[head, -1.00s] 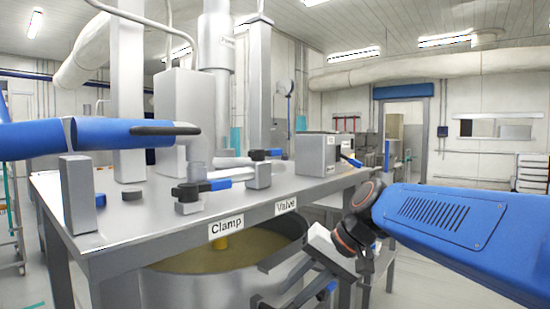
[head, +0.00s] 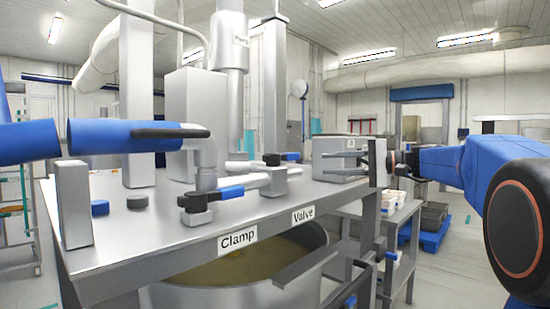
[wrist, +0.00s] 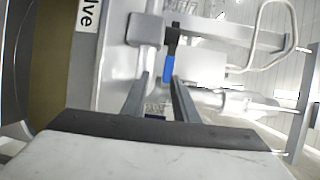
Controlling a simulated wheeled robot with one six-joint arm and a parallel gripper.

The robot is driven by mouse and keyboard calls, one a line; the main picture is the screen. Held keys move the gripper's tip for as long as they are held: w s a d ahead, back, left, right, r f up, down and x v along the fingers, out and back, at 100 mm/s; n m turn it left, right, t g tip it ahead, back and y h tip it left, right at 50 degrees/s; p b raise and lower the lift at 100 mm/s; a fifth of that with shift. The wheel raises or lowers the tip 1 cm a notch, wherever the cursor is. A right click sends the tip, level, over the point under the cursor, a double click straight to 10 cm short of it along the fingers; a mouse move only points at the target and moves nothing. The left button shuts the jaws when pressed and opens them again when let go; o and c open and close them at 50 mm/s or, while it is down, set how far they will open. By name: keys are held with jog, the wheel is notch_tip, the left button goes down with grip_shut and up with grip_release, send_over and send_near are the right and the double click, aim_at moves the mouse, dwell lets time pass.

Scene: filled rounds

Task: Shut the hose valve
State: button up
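The valve (head: 280,181) is a grey block on the bench's front edge above the label "Valve" (head: 303,214). Its lever has a black end and a blue grip (head: 290,156) pointing right, towards my gripper. My gripper (head: 336,148) is to the right of the lever, fingers pointing left, apart and empty. In the wrist view the blue grip (wrist: 168,69) lies just beyond the open fingertips (wrist: 158,82), closer to the right finger. I cannot tell whether they touch.
A clamp (head: 196,215) with a black and blue lever stands left of the valve. A blue hose (head: 25,141) and a blue pipe (head: 95,136) with a black lever are at the left. A grey box (head: 335,160) stands behind my gripper. A vat (head: 225,275) is under the bench.

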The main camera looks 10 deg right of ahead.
aim_at(282, 157)
jog(key=w+r+x, duration=0.1)
jog(key=r+x, duration=0.1)
jog(key=x, duration=1.5)
jog(key=shift+w+d+r, duration=0.2)
jog(key=shift+w+d, duration=0.1)
jog(key=shift+w, duration=0.05)
jog(key=shift+t, duration=0.3)
grip_shut()
